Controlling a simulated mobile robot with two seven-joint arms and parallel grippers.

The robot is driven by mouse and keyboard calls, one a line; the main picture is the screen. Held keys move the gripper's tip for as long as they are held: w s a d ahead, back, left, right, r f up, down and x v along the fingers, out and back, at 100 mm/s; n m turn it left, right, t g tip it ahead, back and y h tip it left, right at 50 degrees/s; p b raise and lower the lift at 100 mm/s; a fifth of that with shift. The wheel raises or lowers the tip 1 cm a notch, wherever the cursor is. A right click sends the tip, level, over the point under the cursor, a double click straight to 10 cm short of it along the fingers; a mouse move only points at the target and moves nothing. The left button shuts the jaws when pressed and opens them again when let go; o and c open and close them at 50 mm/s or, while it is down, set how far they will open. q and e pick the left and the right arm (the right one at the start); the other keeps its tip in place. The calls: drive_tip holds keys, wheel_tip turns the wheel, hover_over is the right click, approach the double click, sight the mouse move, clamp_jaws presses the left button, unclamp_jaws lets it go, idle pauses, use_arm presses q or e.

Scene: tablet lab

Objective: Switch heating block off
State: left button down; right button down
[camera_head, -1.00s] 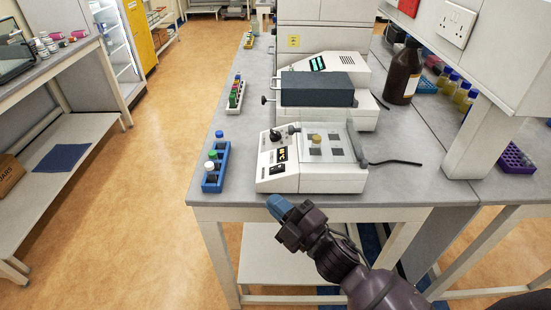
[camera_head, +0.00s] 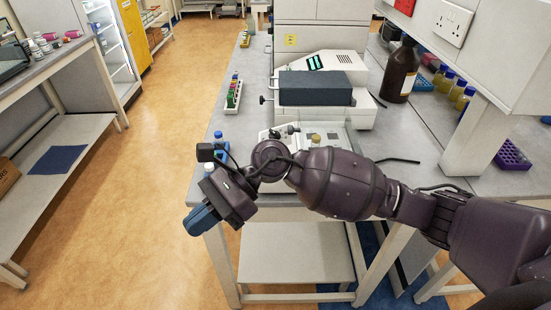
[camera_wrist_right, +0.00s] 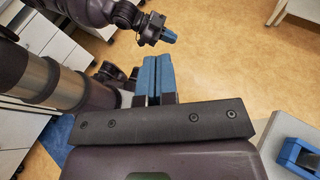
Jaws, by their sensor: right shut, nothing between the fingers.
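The heating block (camera_head: 342,137) is the white unit at the near end of the bench in the head view. My right arm covers most of it, including its front panel with the switch and display; part of its top and a dark knob still show. My right gripper (camera_head: 200,219) hangs in front of the bench's near left corner, left of the block and apart from it. Its blue fingers (camera_wrist_right: 156,76) are shut and empty in the right wrist view. My left gripper (camera_wrist_right: 169,36) shows small at the top of that view; its jaw state is unclear.
A blue tube rack (camera_wrist_right: 300,156) stands near my right gripper, partly hidden in the head view. Behind the block is a white instrument with a dark lid (camera_head: 316,88). A brown bottle (camera_head: 401,72) stands right of it. The aisle floor at left is clear.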

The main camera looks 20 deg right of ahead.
use_arm(q)
drive_tip(key=shift+w+a+r, duration=0.15)
drive_tip(key=shift+a+r, duration=0.1)
drive_tip(key=shift+a, duration=0.25)
use_arm(e)
drive_tip(key=w+d+r+n+t+h, duration=0.3)
drive_tip(key=w+d+n+t+h, duration=0.1)
drive_tip(key=w+d+h, duration=0.3)
drive_tip(key=w+d+r+n+t+h, duration=0.3)
drive_tip(key=w+d+n+h, duration=0.3)
drive_tip(key=w+d+h, duration=0.2)
drive_tip(key=shift+w+r+n+t+h, duration=0.2)
drive_tip(key=shift+r+n+t+h, duration=0.15)
drive_tip(key=shift+r+h, duration=0.2)
use_arm(q)
drive_tip(key=shift+w, duration=0.1)
